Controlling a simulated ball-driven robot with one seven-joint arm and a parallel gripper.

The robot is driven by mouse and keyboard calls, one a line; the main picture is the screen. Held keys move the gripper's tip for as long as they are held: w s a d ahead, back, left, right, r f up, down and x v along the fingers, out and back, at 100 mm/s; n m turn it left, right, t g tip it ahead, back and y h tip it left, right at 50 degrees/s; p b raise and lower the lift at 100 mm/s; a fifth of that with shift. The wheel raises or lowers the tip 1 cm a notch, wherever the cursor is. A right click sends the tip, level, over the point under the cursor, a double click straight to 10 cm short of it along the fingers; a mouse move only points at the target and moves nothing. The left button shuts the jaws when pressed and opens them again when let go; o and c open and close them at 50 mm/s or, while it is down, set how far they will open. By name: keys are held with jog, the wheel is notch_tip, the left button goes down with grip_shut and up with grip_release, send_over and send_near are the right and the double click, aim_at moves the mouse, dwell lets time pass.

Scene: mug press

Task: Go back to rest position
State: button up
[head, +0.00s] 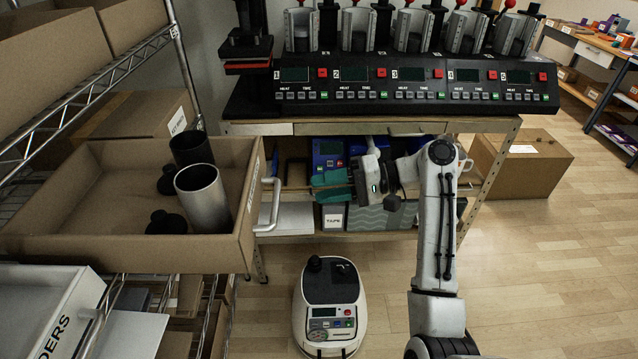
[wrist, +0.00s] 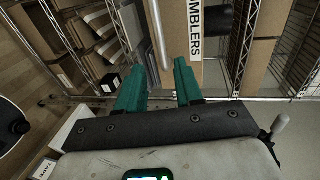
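My gripper (head: 318,187) is at the middle of the head view, in front of the lower part of the bench. Its teal fingers point left, toward the open cardboard tray. In the wrist view my gripper (wrist: 157,82) shows two teal fingers spread apart with nothing between them. The pale bar handle (head: 270,205) of the tray is left of the fingertips and apart from them. The handle (wrist: 158,35) lies beyond the fingertips in the wrist view. My arm reaches up from the lower right of the head view.
The cardboard tray (head: 120,253) sticks out from the wire shelf and holds a silver tumbler (head: 204,197) and several dark items. A press bench (head: 400,126) stands behind my arm. A small white machine (head: 330,318) is on the floor.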

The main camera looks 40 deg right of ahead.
jog(key=s+a+f+n+g+h, duration=0.1)
jog(key=s+a+f+g+h, duration=0.2)
jog(key=s+f, duration=0.5)
jog(key=s+a+f+n+g+h, duration=0.15)
jog(key=s+a+f+h, duration=0.35)
jog(key=f, duration=0.6)
jog(key=s+d+f+n+g+h, duration=0.1)
jog(key=s+n+g+h, duration=0.1)
jog(key=s, duration=0.7)
jog(key=s+d+f+n+g+h, duration=0.1)
jog(key=s+n+h, duration=0.1)
jog(key=s, duration=0.7)
jog(key=shift+f+g+h, duration=0.35)
jog(key=shift+f+h, duration=0.05)
